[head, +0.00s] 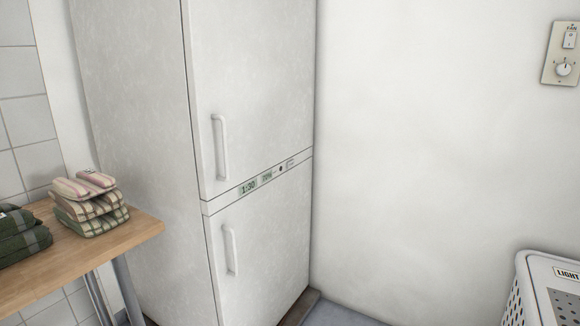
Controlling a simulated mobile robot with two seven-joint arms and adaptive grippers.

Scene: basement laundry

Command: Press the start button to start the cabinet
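A tall white cabinet (247,88) stands upright in a corner in the head view. Its upper and lower doors look shut, each with a vertical white handle. Between them runs a narrow control strip (262,183). The strip has a green display (248,187) reading 1:30, a second small display or label (267,176), a small dark round spot (281,169) and a faint marking to its right. The print is too small to tell which part is the start button. Neither of my grippers is in view.
A wooden table (130,236) with folded striped cloths (90,204) and dark green cloths (22,236) stands at the left, close to the cabinet. A white hamper (522,290) labelled LIGHT is at the lower right. A wall switch plate (563,52) is at the upper right.

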